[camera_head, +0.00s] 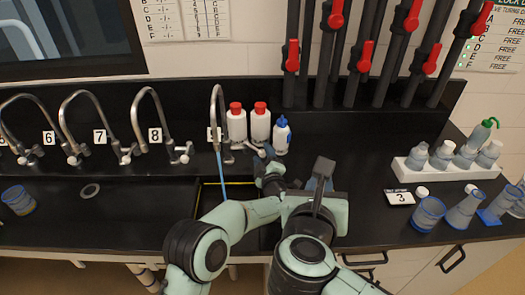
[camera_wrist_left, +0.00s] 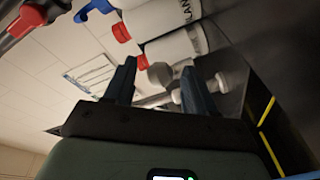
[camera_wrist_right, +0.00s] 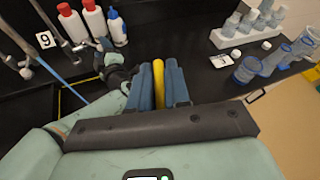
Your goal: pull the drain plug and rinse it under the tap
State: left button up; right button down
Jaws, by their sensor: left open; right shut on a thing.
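Tap 9 (camera_head: 216,105) stands at the back of the black counter, and a thin blue stream (camera_head: 220,172) runs down from its spout into the sink (camera_head: 212,198). My left gripper (camera_head: 266,165) is open beside the tap's handle. In the left wrist view its fingers (camera_wrist_left: 158,88) stand apart, with a grey knob (camera_wrist_left: 160,75) showing between them. My right gripper (camera_head: 322,182) is to the right of the sink. In the right wrist view it is shut on a yellow rod-like piece (camera_wrist_right: 158,82), apparently the drain plug. Its lower end is hidden.
Two white red-capped bottles (camera_head: 237,122) and a blue-capped bottle (camera_head: 282,135) stand behind my left gripper. A white rack of bottles (camera_head: 445,172), a label 3 card (camera_head: 400,198) and blue beakers (camera_head: 428,213) are at right. Other taps (camera_head: 155,120) line the left.

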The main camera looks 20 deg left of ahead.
pick_arm(q)
jog(key=shift+x, duration=0.85)
grip_shut()
